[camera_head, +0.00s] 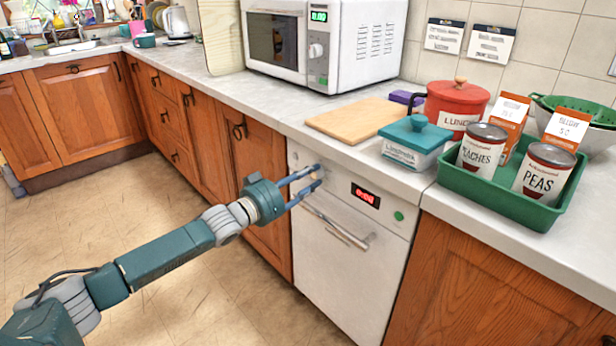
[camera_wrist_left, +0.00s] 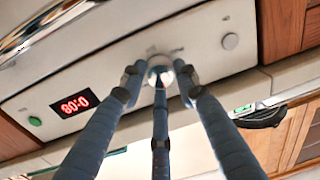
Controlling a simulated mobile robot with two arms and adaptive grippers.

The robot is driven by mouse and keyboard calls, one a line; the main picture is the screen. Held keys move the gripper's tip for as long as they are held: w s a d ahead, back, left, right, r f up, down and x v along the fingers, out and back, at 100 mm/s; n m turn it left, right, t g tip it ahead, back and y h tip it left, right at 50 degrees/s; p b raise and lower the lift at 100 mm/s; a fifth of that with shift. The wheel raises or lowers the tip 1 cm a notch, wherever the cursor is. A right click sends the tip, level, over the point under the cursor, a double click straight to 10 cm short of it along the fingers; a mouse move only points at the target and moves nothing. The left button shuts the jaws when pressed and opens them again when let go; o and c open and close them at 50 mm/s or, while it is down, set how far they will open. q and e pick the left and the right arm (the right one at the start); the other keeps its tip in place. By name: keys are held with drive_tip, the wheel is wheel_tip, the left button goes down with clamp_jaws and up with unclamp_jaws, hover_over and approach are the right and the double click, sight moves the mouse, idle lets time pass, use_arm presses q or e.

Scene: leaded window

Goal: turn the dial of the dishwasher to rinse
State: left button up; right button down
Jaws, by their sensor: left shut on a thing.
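The white dishwasher (camera_head: 340,262) stands under the counter, its door shut. Its control panel has a red display (camera_head: 366,196) and a green button (camera_head: 399,216). My left gripper (camera_head: 316,178) reaches the left part of the panel. In the left wrist view its fingers close around the round dial (camera_wrist_left: 160,62). The fingers cover much of the dial, and I cannot read which setting it points to. The wrist view also shows the display (camera_wrist_left: 75,103), the green button (camera_wrist_left: 35,121) and a grey round knob (camera_wrist_left: 230,41) beside the dial. My right gripper is not in view.
A bar handle (camera_head: 337,228) sticks out below the panel. On the counter above are a wooden board (camera_head: 350,118), a teal-lidded box (camera_head: 413,140), a red lunch pot (camera_head: 455,105), a green tray (camera_head: 480,195) with cans, and a microwave (camera_head: 350,45). The floor in front is clear.

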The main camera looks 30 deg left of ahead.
use_arm(q)
drive_tip(key=m, duration=0.1)
drive_tip(key=m+p, duration=0.1)
drive_tip(key=m, duration=0.1)
drive_tip(key=shift+r+m, duration=0.2)
drive_tip(key=shift+m, duration=0.1)
drive_tip(key=shift+m+p, duration=0.3)
drive_tip(key=shift+m, duration=0.7)
drive_tip(key=m, duration=0.2)
drive_tip(key=shift+f+m+h, duration=0.1)
drive_tip(key=shift+m+h, duration=0.2)
drive_tip(key=shift+m, duration=1.8)
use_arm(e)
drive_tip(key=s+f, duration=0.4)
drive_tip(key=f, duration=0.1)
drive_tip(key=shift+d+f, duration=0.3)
